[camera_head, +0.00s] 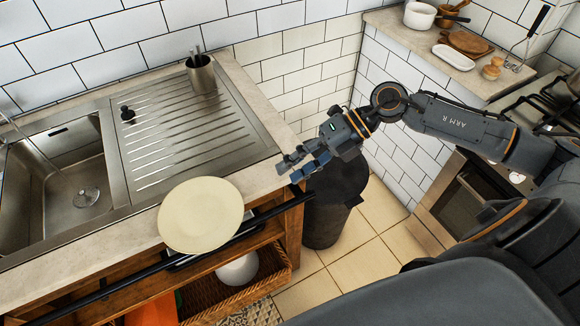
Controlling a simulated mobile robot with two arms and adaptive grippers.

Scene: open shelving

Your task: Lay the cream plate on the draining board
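The cream plate (201,214) is round and shows face-up at the front edge of the counter, below the draining board in the picture. It overlaps the counter edge and the dark front rail; I cannot tell how it is supported. The ridged steel draining board (222,128) lies right of the sink basin. My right gripper (291,170) is at the counter's right end, up and right of the plate and apart from it. Its fingers look spread, with nothing between them. My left gripper is not in view.
A steel utensil holder (201,75) stands at the board's back corner, and a black stopper (127,113) lies at its left. The sink basin (62,180) is open. A dark bin (334,205) stands below my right gripper. A wicker basket (272,279) sits under the counter.

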